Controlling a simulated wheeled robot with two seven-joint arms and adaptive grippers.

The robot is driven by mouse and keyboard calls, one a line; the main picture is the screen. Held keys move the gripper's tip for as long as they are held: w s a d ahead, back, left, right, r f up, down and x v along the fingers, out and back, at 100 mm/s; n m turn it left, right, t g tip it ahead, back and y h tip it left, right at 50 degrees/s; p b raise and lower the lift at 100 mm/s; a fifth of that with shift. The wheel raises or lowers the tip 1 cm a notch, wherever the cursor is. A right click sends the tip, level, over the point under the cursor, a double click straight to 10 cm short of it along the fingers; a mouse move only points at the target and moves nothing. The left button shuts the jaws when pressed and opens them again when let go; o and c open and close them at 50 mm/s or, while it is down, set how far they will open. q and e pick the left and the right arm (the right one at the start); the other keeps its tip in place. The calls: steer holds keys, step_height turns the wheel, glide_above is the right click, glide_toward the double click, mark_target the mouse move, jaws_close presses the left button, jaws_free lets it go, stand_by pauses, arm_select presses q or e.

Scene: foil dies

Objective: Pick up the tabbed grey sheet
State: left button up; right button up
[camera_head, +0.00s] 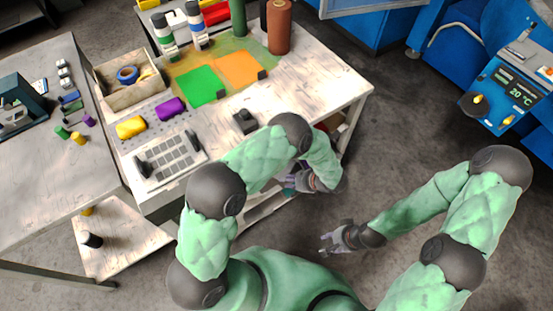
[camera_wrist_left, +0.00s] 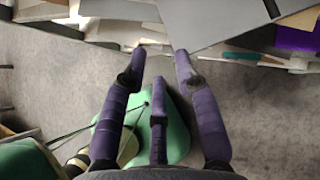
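A flat grey sheet (camera_wrist_left: 215,18) lies at the top of the left wrist view, among other sheets at the shelf edge. I cannot make out a tab on it. My left gripper (camera_wrist_left: 160,50) is open and empty, its purple fingers pointing at the shelf edge, with the fingertips just short of the grey sheet. In the head view my left gripper (camera_head: 290,186) is low beside the table's front right side, partly hidden by my arm. My right gripper (camera_head: 326,243) hangs over the floor, apart from everything, and looks open and empty.
The worktable (camera_head: 325,85) carries a green sheet (camera_head: 202,87) and an orange sheet (camera_head: 240,68), both with dark tabs, and a plate with dark handles (camera_head: 170,160). A purple sheet (camera_wrist_left: 298,38) lies right of the grey one. Floor around my right gripper is clear.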

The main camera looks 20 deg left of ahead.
arm_select(q)
steer(key=a, duration=0.3)
steer(key=w+a+b, duration=0.1)
steer(key=a, duration=0.3)
steer(key=a+b, duration=0.1)
steer(key=a, duration=0.3)
steer(key=shift+w+f, duration=0.25)
steer(key=shift+w, duration=0.15)
steer(key=shift+b+x, duration=0.65)
steer(key=shift+x, duration=0.55)
steer(key=shift+d, duration=0.1)
jaws_close()
